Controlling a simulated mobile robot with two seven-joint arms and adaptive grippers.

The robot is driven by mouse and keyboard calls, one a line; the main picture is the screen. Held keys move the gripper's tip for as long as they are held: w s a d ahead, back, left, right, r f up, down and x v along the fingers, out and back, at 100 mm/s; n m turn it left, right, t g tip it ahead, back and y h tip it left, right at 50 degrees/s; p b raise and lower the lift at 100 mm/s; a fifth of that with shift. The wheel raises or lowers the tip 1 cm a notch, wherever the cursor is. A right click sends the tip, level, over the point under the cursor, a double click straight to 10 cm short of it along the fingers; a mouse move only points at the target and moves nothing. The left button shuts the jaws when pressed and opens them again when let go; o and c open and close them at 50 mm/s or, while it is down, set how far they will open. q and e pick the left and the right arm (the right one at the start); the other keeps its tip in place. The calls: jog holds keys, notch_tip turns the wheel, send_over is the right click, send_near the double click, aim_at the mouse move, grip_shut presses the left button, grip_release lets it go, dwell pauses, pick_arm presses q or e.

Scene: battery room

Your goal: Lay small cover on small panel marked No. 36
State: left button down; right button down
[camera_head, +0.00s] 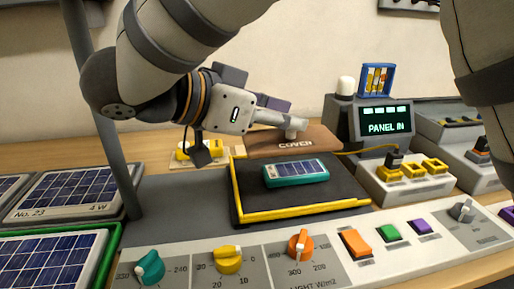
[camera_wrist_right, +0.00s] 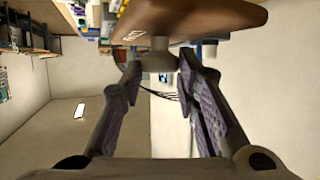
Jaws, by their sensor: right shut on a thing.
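The small cover (camera_head: 293,142) is a brown plate lettered COVER with a pale knob. My right gripper (camera_head: 284,120) is shut on this knob. In the right wrist view the fingers (camera_wrist_right: 160,62) close on the knob, with the brown cover (camera_wrist_right: 200,18) beyond them. The cover appears above the far edge of the test bed, behind the small panel. The small panel (camera_head: 296,173) has a teal frame and blue cells and lies on the dark bed (camera_head: 345,180) with yellow edging. Its number is not legible. The panel's face is uncovered. My left gripper is not in view.
A display (camera_head: 386,120) reading PANEL IN stands behind right. Knobs (camera_head: 228,260) and coloured buttons (camera_head: 389,232) line the front console. Larger panels, one marked No. 23 (camera_head: 62,192), lie at left beside a grey post (camera_head: 100,110). A yellow-topped block (camera_head: 190,150) sits behind the bed.

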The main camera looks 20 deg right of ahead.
jog(key=w+d+f, duration=0.2)
jog(key=w+f, duration=0.1)
jog(key=w+d+f, duration=0.3)
jog(key=shift+d+f, duration=0.25)
jog(key=shift+f, duration=0.05)
jog(key=f, duration=0.3)
jog(key=w+d+f+b, duration=0.1)
jog(key=shift+w+f, duration=0.1)
jog(key=shift+f, duration=0.3)
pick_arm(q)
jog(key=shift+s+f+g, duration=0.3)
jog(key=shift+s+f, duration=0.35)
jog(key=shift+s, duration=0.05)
pick_arm(e)
jog(key=shift+r, duration=0.15)
jog(key=c, duration=1.2)
grip_release()
jog(key=shift+f, duration=0.2)
